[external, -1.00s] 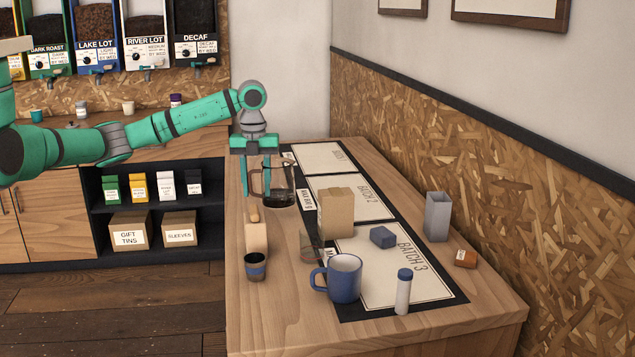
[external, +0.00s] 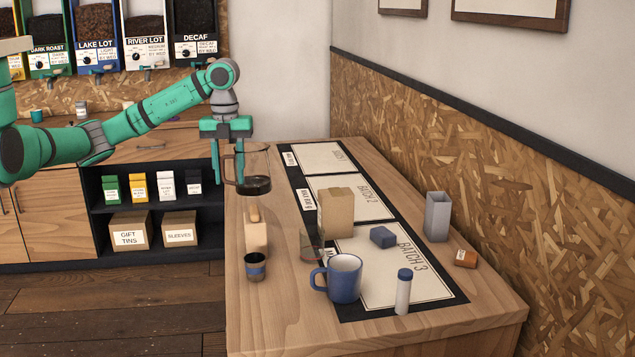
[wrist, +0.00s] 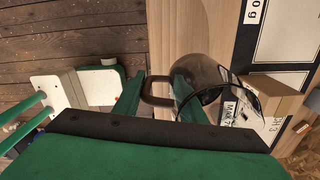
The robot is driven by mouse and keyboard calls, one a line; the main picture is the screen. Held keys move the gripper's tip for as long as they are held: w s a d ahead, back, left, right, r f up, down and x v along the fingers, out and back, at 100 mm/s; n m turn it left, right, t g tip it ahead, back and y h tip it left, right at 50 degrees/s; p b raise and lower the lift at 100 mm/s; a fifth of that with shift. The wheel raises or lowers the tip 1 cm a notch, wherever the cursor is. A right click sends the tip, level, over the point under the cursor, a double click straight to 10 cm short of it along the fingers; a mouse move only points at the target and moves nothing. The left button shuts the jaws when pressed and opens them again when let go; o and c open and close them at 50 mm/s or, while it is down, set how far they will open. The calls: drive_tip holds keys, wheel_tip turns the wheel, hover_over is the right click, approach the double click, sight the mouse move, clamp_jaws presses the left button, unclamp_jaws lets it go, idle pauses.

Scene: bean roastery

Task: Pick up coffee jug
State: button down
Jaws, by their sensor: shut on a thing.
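The coffee jug (external: 256,170) is a clear glass jug with a dark base and a brown handle. In the external view it is at the left edge of the wooden table, near its far end, and looks raised above the top. My gripper (external: 228,178) points down at the jug's left side, its fingers at the handle. In the wrist view, the green fingers of my gripper (wrist: 155,92) are on both sides of the brown handle, shut on it. The glass body (wrist: 203,72) of the jug shows to the right, partly hidden by a finger.
On the table (external: 270,320) stand a blue mug (external: 343,282), a tan bag (external: 336,213), a small dark cup (external: 255,268), a wooden block (external: 257,238), a white bottle (external: 403,293) and a grey container (external: 437,216). The batch mat (external: 320,157) is bare at its far end.

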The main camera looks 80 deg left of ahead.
drive_tip(key=shift+s+d+r, duration=0.35)
drive_tip(key=shift+s+d, duration=0.15)
drive_tip(key=shift+s, duration=0.1)
drive_tip(key=shift+s+d+r, duration=0.35)
drive_tip(key=shift+s+d, duration=0.15)
drive_tip(key=shift+s, duration=0.1)
